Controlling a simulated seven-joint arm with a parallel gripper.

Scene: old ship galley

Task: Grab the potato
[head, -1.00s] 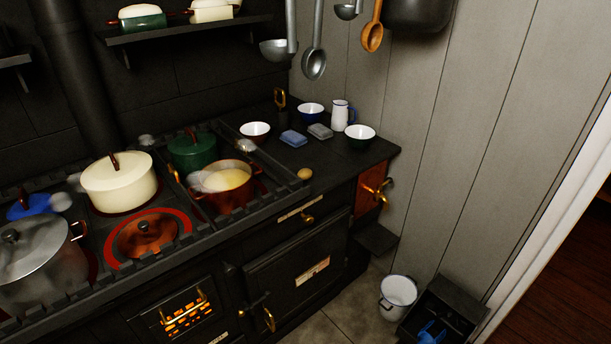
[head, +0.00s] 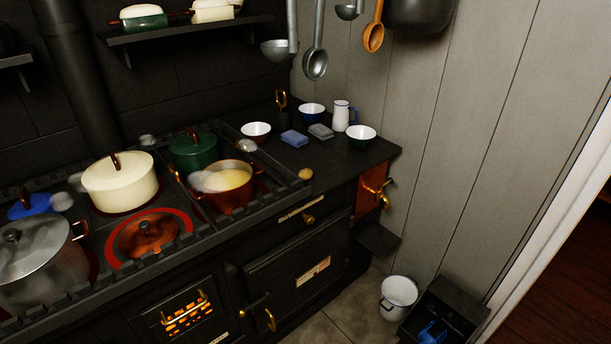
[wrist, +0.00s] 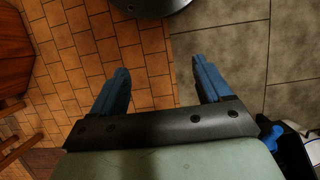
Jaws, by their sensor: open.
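The potato (head: 305,174) is a small yellow-brown lump on the dark stove top, near its front edge. It lies just right of the black rail and the copper pot. My gripper (wrist: 160,85) shows in the wrist view with two blue fingers spread apart and nothing between them. It points down at the floor, and the potato is not in that view. The gripper is not seen in the head view.
A copper pot (head: 232,188) with yellow contents stands left of the potato. Ladles (head: 316,64) hang above.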

